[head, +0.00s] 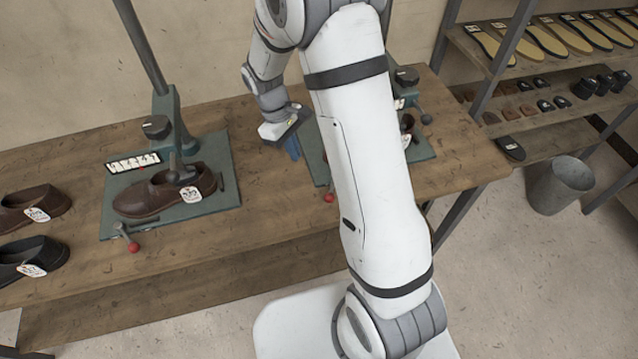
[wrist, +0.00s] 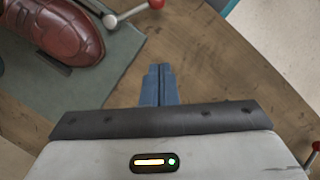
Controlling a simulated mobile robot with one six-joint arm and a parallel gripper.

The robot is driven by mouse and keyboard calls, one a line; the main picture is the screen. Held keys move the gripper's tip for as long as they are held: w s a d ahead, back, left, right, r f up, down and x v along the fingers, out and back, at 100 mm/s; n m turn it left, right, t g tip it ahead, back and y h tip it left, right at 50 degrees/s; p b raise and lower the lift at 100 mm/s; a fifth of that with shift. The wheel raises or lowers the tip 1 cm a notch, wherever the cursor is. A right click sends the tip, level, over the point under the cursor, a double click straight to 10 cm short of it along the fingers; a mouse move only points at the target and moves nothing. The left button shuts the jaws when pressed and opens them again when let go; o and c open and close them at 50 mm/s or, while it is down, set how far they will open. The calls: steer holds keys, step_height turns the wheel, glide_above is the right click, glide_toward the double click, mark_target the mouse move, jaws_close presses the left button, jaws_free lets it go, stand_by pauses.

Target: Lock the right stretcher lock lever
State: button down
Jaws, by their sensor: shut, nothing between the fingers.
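The right stretcher has a green base plate (head: 420,148) on the bench, mostly hidden behind my arm in the head view. Its lock lever ends in a red knob (head: 328,198) near the plate's front edge. In the wrist view the lever's metal rod and red knob (wrist: 155,4) are at the top edge, partly cut off. A brown shoe (wrist: 62,28) is on that plate at upper left. My gripper (head: 293,150) is shut and empty, to the left of the plate in the head view. Its blue fingers (wrist: 159,75) are together over bare wood, apart from the lever.
The left stretcher (head: 220,165) holds a brown shoe (head: 165,192); its red knob (head: 133,247) sticks out in front. More shoes (head: 30,260) lie at far left. Bare bench separates the stretchers. A shelf rack (head: 545,130) and bucket (head: 560,188) stand at right.

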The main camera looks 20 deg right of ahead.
steer(key=p+x, duration=0.1)
steer(key=x, duration=0.9)
steer(key=shift+p, duration=0.3)
steer(key=shift+s+d+f+p, duration=0.2)
steer(key=shift+s+d+p, duration=0.3)
steer(key=shift+s+d, duration=0.7)
steer(key=shift+s+d+f, duration=0.15)
steer(key=shift+s, duration=0.1)
steer(key=shift+s+d, duration=0.1)
steer(key=shift+d, duration=0.1)
